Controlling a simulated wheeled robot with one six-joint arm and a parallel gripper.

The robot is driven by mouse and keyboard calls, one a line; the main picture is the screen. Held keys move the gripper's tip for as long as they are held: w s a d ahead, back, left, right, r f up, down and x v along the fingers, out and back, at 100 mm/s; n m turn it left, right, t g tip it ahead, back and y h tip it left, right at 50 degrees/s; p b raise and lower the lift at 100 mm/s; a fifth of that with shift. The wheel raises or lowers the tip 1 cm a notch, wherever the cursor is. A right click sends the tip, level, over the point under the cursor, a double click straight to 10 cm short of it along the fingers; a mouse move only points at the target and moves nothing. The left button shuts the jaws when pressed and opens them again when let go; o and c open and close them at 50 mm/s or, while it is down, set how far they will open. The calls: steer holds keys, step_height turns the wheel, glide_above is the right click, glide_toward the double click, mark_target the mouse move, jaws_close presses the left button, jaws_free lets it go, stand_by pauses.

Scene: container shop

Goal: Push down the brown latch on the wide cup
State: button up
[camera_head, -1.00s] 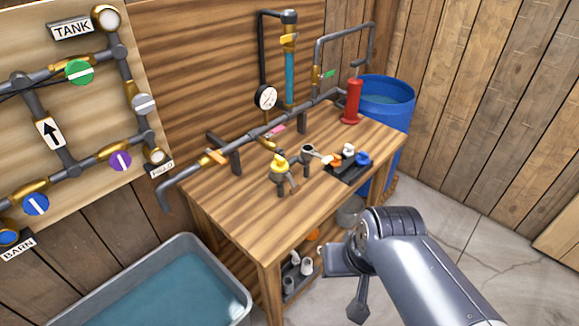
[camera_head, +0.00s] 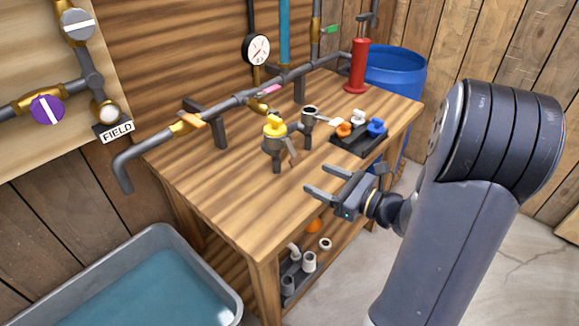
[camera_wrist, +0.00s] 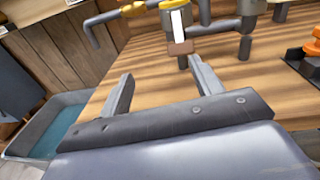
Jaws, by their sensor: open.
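The wide cup (camera_head: 273,146) is a grey fitting with a yellow top, standing on the wooden table. In the wrist view the wide cup (camera_wrist: 205,47) is at the top, cut off by the frame. The fingers also show in the wrist view (camera_wrist: 160,82).
A narrower grey cup (camera_head: 309,124) stands right of the wide cup. A black tray (camera_head: 351,146) holds orange, white and blue caps. A horizontal pipe (camera_head: 238,105) runs behind. A red cylinder (camera_head: 358,68) stands at the back. A water trough (camera_head: 205,250) is at lower left.

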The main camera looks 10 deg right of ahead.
mark_target(298, 162)
steer(key=shift+m+t+h, duration=0.4)
steer(key=shift+m+t, duration=0.3)
steer(key=shift+m, duration=0.2)
steer(key=x, duration=0.3)
steer(key=w+d+x, duration=0.1)
steer(key=x, duration=0.3)
steer(key=d+f+x, duration=0.1)
steer(key=x, duration=0.2)
steer(key=shift+w+a, duration=0.2)
steer(key=shift+w, duration=0.3)
steer(key=c, duration=1)
steer(key=shift+f+b, duration=0.35)
steer(key=shift+b, duration=0.8)
steer(key=shift+w+a+f+t+y+b, duration=0.2)
steer(key=shift+t+y+b, duration=0.25)
steer(key=shift+b, duration=0.7)
steer(key=shift+w+a+r+t+y+b, duration=0.2)
steer(key=shift+t+b, duration=0.35)
steer(key=shift+b, duration=0.6)
steer(key=shift+d, duration=0.1)
steer(key=shift+r, duration=0.1)
